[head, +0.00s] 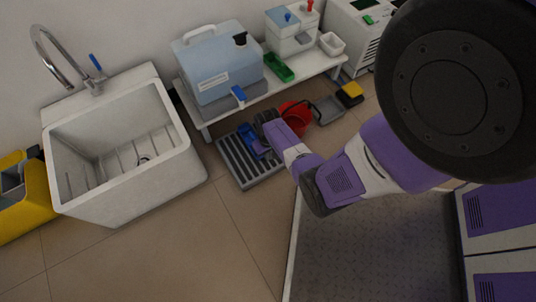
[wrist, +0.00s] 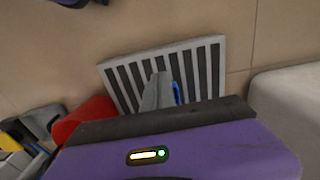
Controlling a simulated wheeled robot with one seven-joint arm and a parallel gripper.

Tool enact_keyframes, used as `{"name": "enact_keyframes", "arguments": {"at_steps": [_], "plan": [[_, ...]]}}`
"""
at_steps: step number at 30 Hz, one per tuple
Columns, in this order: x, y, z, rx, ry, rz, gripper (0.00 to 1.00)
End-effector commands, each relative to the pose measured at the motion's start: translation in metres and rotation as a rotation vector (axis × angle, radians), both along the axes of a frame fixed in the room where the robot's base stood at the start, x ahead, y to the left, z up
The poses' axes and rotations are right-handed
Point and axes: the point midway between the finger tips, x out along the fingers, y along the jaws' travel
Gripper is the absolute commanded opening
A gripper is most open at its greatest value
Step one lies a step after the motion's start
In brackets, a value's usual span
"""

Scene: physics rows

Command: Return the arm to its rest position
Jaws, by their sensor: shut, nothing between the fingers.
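The fingers point toward the slatted grate (wrist: 205,52), which also shows in the head view (head: 233,168). A blue object (wrist: 177,92) shows just behind the fingers, partly hidden by them. In the head view the fingertips are too small to make out.
A white sink (head: 185,165) stands at left, with a yellow bucket (head: 25,210) beside it. A low white bench (head: 205,130) along the wall carries a blue-grey jug (head: 215,75) and a green tray (head: 278,67). A red bucket (head: 295,117) is close to my arm. Floor at lower left is clear.

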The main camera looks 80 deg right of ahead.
Motion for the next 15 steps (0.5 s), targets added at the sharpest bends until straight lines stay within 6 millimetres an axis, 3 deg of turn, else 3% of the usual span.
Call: {"name": "enact_keyframes", "arguments": {"at_steps": [4,15], "plan": [[-0.0001,-0.0001,0.0127,0.0,0.0,-0.001,0.0],[0.0021,-0.0036,0.0137,-0.013,-0.009,-0.005,0.0]]}}
